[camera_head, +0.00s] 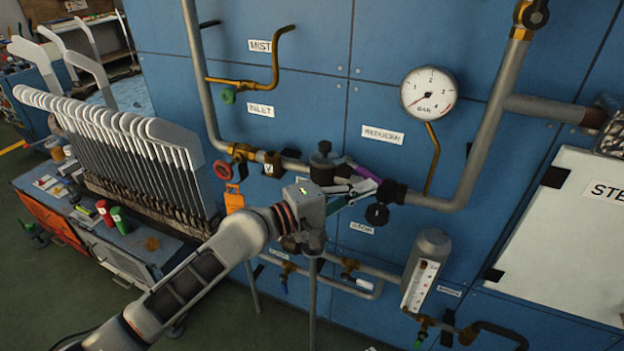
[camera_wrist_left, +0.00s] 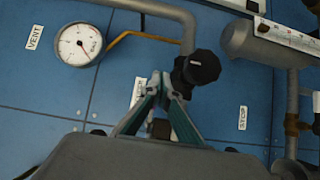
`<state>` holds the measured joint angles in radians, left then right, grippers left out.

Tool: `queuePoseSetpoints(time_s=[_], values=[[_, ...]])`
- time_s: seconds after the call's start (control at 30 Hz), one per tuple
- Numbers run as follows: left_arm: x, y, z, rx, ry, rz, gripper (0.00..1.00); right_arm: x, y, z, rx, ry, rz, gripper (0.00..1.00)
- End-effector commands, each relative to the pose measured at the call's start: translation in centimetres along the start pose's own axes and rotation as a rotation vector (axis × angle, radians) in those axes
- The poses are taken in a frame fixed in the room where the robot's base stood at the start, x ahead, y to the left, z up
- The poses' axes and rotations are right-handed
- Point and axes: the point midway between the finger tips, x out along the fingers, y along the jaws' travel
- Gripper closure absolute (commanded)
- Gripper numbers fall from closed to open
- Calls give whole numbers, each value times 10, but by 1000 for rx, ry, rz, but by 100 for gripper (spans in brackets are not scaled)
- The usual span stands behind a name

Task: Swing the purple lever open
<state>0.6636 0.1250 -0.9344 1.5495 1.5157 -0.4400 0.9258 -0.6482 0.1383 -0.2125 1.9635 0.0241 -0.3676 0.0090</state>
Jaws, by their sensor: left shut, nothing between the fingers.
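The purple lever (camera_head: 362,172) is on the pipe run on the blue wall, between a black-capped valve (camera_head: 322,165) and a black fitting (camera_head: 390,192). It slants down to the right in the head view. My left gripper (camera_head: 368,187) is shut and empty, with its fingertips right by the lever's lower right part. I cannot tell whether they touch. In the left wrist view my shut fingers (camera_wrist_left: 160,84) stand before the blue wall, just left of a black knob (camera_wrist_left: 201,67). My right gripper is not in view.
A pressure gauge (camera_head: 429,92) with a brass tube is above right. A clear flow tube (camera_head: 425,270) and small pipes sit below. A red wheel (camera_head: 223,170) and an orange tag (camera_head: 234,198) are left. A rack of white sock boards (camera_head: 120,145) stands further left.

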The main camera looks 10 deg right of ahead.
Motion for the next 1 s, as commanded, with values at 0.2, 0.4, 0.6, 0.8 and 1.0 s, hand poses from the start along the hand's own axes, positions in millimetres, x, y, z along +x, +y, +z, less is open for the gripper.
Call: queuePoseSetpoints(time_s=[0.2,0.4,0.6,0.8,1.0], values=[[14,0,2,-1,0,1,100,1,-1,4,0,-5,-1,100],[22,0,3,-1,0,1,100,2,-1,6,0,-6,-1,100],[25,0,3,0,0,0,100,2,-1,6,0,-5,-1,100],[25,0,3,0,0,1,100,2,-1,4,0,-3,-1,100],[26,1,3,0,0,2,100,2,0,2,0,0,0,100]])
